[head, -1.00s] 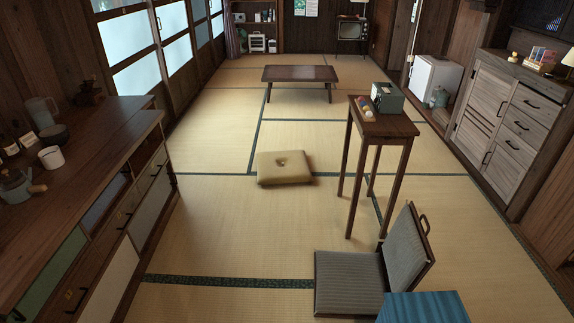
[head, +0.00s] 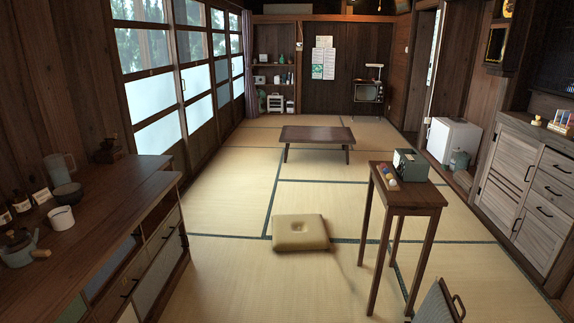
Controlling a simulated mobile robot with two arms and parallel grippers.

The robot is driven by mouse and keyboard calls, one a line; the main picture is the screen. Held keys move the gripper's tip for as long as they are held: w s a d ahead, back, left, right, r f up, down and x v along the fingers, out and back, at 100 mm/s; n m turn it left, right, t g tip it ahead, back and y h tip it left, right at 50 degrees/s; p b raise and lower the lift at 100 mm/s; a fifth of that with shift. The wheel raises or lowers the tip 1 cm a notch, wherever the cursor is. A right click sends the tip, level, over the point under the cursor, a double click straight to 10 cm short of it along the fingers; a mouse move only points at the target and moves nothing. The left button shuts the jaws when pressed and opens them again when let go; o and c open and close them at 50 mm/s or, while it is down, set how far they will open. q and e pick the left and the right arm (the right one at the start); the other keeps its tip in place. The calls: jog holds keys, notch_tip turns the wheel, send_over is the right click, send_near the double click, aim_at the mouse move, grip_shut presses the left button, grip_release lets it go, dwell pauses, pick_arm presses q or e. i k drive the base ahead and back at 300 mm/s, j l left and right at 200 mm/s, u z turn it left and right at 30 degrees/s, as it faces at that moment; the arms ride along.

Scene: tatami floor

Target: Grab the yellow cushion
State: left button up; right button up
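The yellow cushion (head: 300,240) lies flat on the tatami floor near the middle of the head view. It is square, with a dimple in its top. Bare floor lies in front of it and to its left. Neither of my grippers shows in this view.
A tall narrow table (head: 407,197) with a green-grey box (head: 411,166) stands right of the cushion. A long wooden counter (head: 105,215) runs along the left. A low table (head: 317,135) is further back. A legless chair (head: 438,305) is cut off at the bottom right.

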aim_at(291, 232)
jog(key=i+u, duration=0.3)
jog(key=i, duration=1.75)
jog(key=i+j+z, duration=0.2)
jog(key=i+z, duration=0.25)
jog(key=i, duration=0.2)
jog(key=i+j+z, duration=0.4)
jog(key=i, duration=0.2)
jog(key=i+j+z, duration=0.45)
jog(key=i+j, duration=0.1)
